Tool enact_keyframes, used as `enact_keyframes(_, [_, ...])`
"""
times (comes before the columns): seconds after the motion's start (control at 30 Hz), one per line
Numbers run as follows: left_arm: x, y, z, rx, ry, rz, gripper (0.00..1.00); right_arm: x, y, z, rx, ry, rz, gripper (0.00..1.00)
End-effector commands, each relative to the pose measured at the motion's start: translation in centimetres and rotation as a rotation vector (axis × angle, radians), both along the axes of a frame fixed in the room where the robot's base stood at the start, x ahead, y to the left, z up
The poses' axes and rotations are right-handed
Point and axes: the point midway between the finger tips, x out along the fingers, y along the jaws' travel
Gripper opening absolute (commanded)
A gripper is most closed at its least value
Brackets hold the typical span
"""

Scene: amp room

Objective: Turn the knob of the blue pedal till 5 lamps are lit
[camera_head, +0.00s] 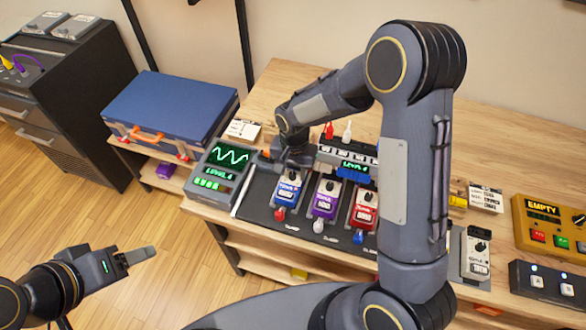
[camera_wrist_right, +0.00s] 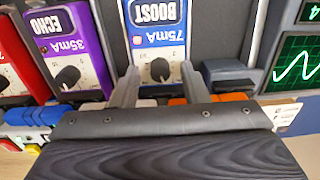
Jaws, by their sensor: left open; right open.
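The blue pedal (camera_head: 287,192) is the leftmost of the three pedals on the dark board; in the right wrist view the pedal (camera_wrist_right: 157,35) is labelled BOOST and 75mA. Its black knob (camera_wrist_right: 161,70) shows between the fingers of my right gripper (camera_wrist_right: 160,78). The fingers are open, one on each side of the knob with gaps visible. In the head view my right gripper (camera_head: 294,160) is over the pedal's far end. Several green lamps (camera_head: 211,184) glow on the meter box (camera_head: 190,182), whose screen reads LEVEL 4. My left gripper (camera_head: 140,256) is open and empty over the floor.
A purple pedal (camera_head: 325,200) and a red pedal (camera_head: 364,208) stand close to the right of the blue one. A power unit (camera_head: 347,153) with plugs is behind them. A blue case (camera_head: 170,105) lies at left, a yellow box (camera_head: 548,222) at far right.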

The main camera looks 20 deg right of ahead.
Motion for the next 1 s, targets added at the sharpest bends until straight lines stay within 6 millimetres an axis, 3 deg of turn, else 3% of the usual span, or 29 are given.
enact_keyframes(0.07, [0.0,0.0,0.0,0.000,0.000,0.000,0.63,0.0,0.0,0.0,0.000,0.000,0.000,0.38])
enact_keyframes(0.37, [0.0,0.0,0.0,0.000,0.000,0.000,0.63,0.0,0.0,0.0,0.000,0.000,0.000,0.00])
enact_keyframes(0.67, [0.0,0.0,-0.5,0.000,0.000,0.000,0.63,0.0,0.0,-0.1,0.000,0.000,-0.037,0.00])
enact_keyframes(1.0, [0.0,0.0,-2.1,0.000,0.000,0.000,0.63,0.0,0.1,-0.1,0.001,-0.003,-0.241,0.00])
